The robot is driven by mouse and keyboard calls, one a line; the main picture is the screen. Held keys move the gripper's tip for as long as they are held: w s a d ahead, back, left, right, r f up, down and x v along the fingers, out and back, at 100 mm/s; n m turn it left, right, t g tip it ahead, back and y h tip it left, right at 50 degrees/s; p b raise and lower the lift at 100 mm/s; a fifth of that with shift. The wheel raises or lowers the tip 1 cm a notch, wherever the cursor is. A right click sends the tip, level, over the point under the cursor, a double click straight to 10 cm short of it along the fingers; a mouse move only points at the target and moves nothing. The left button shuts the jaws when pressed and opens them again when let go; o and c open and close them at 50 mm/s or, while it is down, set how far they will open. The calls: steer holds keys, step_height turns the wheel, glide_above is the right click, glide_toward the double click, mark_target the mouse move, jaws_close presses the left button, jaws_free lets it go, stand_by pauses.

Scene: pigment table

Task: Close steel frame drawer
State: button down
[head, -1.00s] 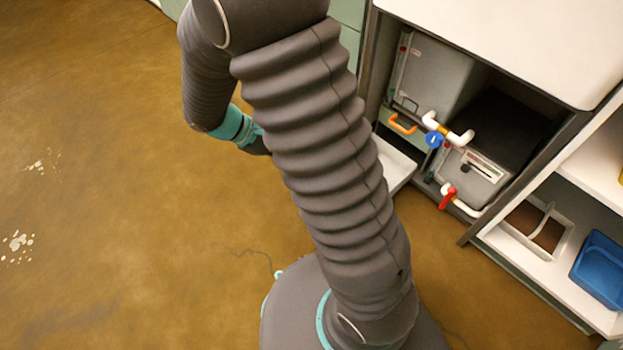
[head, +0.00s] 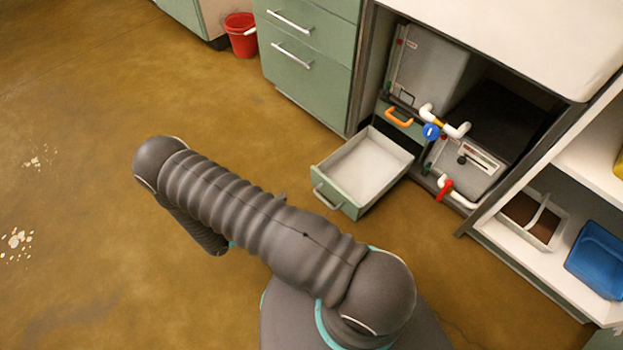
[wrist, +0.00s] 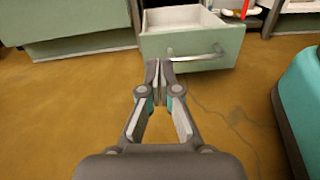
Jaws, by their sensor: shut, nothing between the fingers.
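The drawer (head: 370,166) is pulled out low at the floor, below the steel-framed bay with the pipes. It has a pale green front, a white inside that looks empty, and a metal bar handle (head: 328,197). In the wrist view the drawer front (wrist: 212,47) and its handle (wrist: 197,56) are straight ahead. My gripper (wrist: 158,66) is shut and empty, its tips in front of the left part of the drawer front, near the handle's left end. I cannot tell whether they touch it. In the head view my gripper is hidden behind my arm.
A green cabinet with closed drawers (head: 305,60) stands left of the bay. White pipes with a red valve handle (head: 445,189) are right of the drawer. An open shelf holds a blue bin (head: 598,258). A red bucket (head: 240,35) stands farther back.

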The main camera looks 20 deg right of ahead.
step_height(320, 180, down, 2)
steer(key=n+t, duration=0.1)
glide_toward(318, 175)
steer(key=x, duration=0.7)
steer(key=shift+r+p, duration=0.15)
steer(key=shift+p, duration=0.2)
steer(key=shift+d, duration=0.1)
steer(key=shift+d, duration=0.1)
